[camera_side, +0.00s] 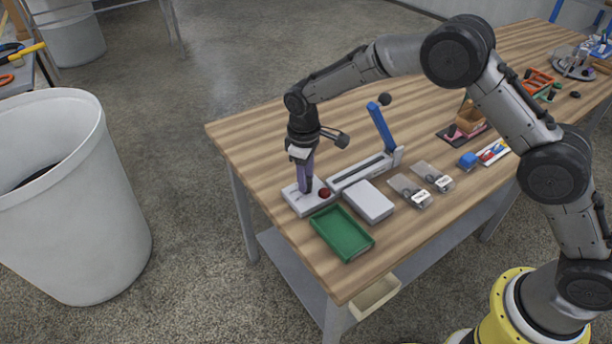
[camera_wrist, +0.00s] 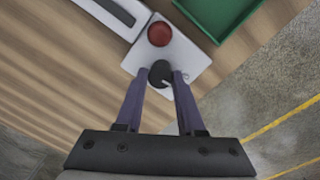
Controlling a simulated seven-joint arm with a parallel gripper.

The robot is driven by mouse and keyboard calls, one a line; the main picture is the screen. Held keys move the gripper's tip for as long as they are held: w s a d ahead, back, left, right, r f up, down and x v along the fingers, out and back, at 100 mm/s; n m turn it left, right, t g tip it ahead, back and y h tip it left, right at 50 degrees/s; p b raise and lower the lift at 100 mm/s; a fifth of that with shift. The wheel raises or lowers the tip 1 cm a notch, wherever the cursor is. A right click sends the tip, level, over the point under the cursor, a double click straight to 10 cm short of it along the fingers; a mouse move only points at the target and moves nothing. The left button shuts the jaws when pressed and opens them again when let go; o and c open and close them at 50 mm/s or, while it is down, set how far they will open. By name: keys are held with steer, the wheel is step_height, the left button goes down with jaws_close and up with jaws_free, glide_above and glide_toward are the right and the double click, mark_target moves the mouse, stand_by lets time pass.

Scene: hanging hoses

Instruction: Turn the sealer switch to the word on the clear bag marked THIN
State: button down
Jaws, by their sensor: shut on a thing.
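The sealer's pale switch box (camera_side: 296,206) sits at the left corner of the table, with a red button (camera_side: 325,192) on top. In the wrist view the box (camera_wrist: 184,52) carries a round black knob (camera_wrist: 160,71) beside the red button (camera_wrist: 159,34). My gripper (camera_side: 305,188) points down over the box, and its purple fingers (camera_wrist: 159,78) are shut on the knob from both sides. A small white line shows at the knob's near right edge. Words around the knob are not readable. Two clear bags (camera_side: 409,191) (camera_side: 433,177) lie to the right; their labels are too small to read.
The sealer (camera_side: 361,172) with its raised blue lever (camera_side: 381,127) stands behind the box. A green tray (camera_side: 342,233) and a grey block (camera_side: 368,201) are close on the right. Small goods lie farther right. A large bin (camera_side: 75,200) stands left of the table.

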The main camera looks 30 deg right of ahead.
steer(key=m, duration=0.3)
steer(key=shift+m, duration=2.1)
steer(key=shift+r, duration=0.1)
steer(key=c, duration=0.5)
jaws_free()
steer(key=r, duration=0.9)
steer(key=a+r, duration=0.1)
steer(key=r, duration=0.3)
steer(key=shift+r, duration=0.35)
